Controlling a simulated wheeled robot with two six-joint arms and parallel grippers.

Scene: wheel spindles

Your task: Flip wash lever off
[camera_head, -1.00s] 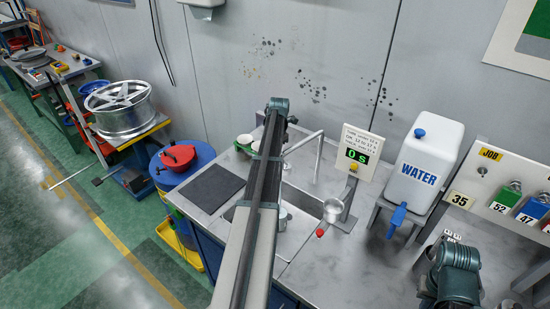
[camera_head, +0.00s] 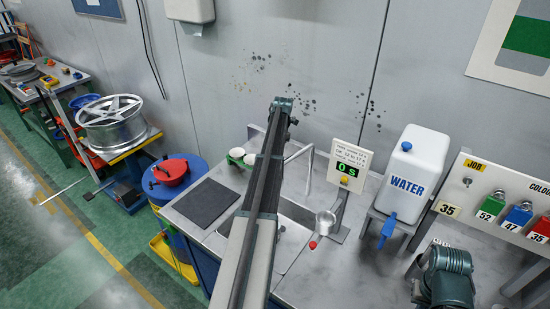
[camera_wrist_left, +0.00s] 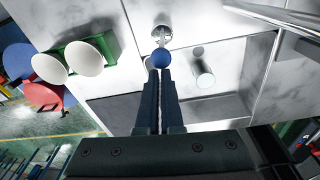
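A blue ball knob (camera_wrist_left: 161,58) on a chrome base (camera_wrist_left: 162,33) shows in the left wrist view, by the sink edge; I take it to be the wash lever. My left gripper (camera_wrist_left: 159,74) has its two dark fingers close together, their tips right at the knob. I cannot tell whether they touch it. In the head view my left arm reaches over the sink (camera_head: 293,212) and hides the knob and the gripper. Part of my right arm shows at the lower right, but its gripper is not visible.
A tall faucet (camera_head: 308,165), a metal cup (camera_head: 325,222), a small red knob (camera_head: 312,245) and a "0 s" display (camera_head: 347,170) stand around the sink. A water jug (camera_head: 408,178) is right. White cups (camera_wrist_left: 83,58) sit in a green holder left of my gripper.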

